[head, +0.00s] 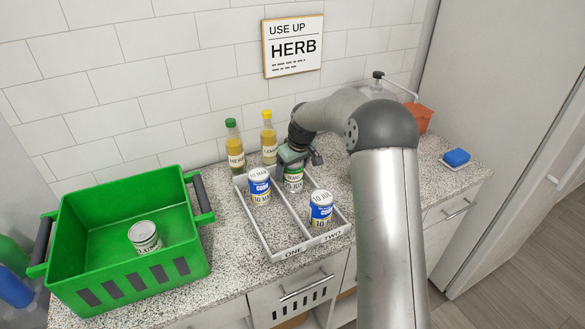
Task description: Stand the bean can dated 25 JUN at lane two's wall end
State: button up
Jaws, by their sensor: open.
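The bean can (293,181), with a green and white label that seems to read 25 JUN, stands upright at the wall end of lane two in the white two-lane tray (285,252). My gripper (293,163) is open at the can's top, with its fingers close to the can. Whether they touch it is hard to see. A blue and white can (260,188) dated 10 MAY or similar stands in lane one. Another blue and white can (321,209), seemingly dated 10 JUL, stands in lane two nearer the front, apart from the bean can.
A green crate (75,225) at left holds one pale-labelled can (145,237). Two bottles, green-capped (235,150) and yellow-capped (269,140), stand behind the tray by the wall. A blue sponge (456,157) lies at right. A HERB sign (292,46) hangs above.

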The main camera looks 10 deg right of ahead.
jog(key=b+v, duration=0.1)
jog(key=v, duration=1.1)
jog(key=shift+s+f+b, duration=0.1)
jog(key=shift+s+b, duration=0.05)
jog(key=shift+b, duration=0.2)
jog(key=s+f+m+g, duration=0.1)
jog(key=s+f+m, duration=0.1)
jog(key=s, duration=1.8)
jog(key=s+a+f+m+g+h, duration=0.1)
jog(key=s+f+m, duration=0.2)
jog(key=s, duration=1.7)
jog(key=shift+s+a, duration=0.2)
jog(key=shift+s, duration=0.15)
jog(key=shift+f, duration=0.1)
